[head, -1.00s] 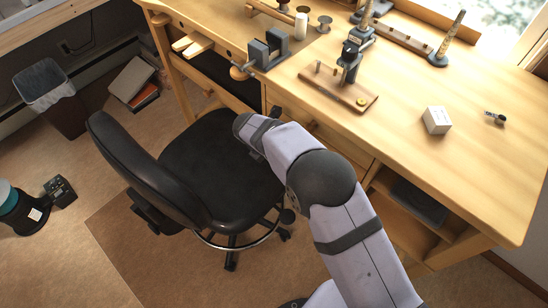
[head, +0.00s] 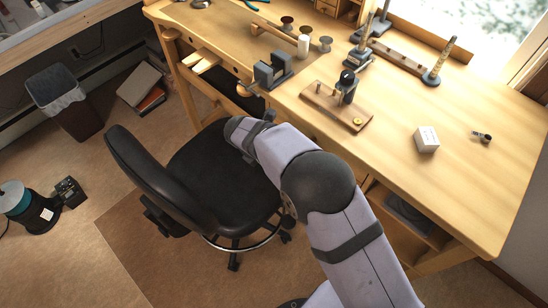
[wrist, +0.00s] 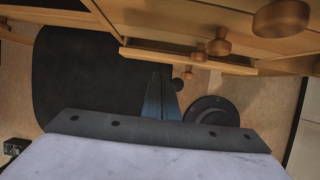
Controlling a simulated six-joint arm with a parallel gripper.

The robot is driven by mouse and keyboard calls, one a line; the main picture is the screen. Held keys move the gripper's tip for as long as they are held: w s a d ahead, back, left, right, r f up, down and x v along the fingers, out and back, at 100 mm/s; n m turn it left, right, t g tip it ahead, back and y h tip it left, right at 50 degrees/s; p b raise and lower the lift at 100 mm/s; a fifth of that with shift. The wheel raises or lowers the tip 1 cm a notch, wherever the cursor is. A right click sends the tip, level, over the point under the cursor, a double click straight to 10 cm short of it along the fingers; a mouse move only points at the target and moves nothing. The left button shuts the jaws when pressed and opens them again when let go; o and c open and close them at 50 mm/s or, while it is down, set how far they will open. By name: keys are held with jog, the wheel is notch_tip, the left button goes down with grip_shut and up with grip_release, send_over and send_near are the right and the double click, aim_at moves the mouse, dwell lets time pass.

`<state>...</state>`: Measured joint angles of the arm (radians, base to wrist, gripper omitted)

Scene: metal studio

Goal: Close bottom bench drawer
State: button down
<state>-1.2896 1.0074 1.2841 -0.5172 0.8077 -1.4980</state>
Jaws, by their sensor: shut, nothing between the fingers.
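The wooden bench (head: 455,170) stands to the right in the head view, and my arm hides most of its drawer fronts. In the wrist view, drawer fronts with round wooden knobs cross the top. The farthest knob (wrist: 198,54) is on the lowest drawer front (wrist: 150,52), which seems to stick out, though how far I cannot tell. A nearer knob (wrist: 219,46) and the nearest one (wrist: 281,18) belong to drawers above. My gripper (wrist: 161,82) is shut and empty, just below the lowest front in the picture; contact is unclear.
A black office chair (head: 215,175) stands close to my arm, its seat beside the bench front. An open shelf bay (head: 400,225) is at the bench's right. A vise (head: 272,72) and white box (head: 427,139) sit on top. A bin (head: 62,100) stands far left.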

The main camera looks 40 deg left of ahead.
jog(key=shift+s+r, duration=0.2)
jog(key=shift+r, duration=0.25)
jog(key=c, duration=1.7)
grip_release()
jog(key=shift+r, duration=0.25)
jog(key=shift+o, duration=1.3)
notch_tip(320, 180, up, 11)
jog(key=shift+r, duration=0.15)
jog(key=s+d+f+t+h+b, duration=0.2)
jog(key=d+f+t+b, duration=0.35)
jog(key=b, duration=1.05)
jog(key=s+d+r+t+y+b, duration=0.2)
jog(key=s+r+t+b, duration=0.25)
jog(key=t+b, duration=0.55)
notch_tip(320, 180, down, 26)
jog(key=g+b, duration=0.2)
jog(key=w, duration=0.6)
jog(key=shift+w+r, duration=0.2)
jog(key=shift+w, duration=0.2)
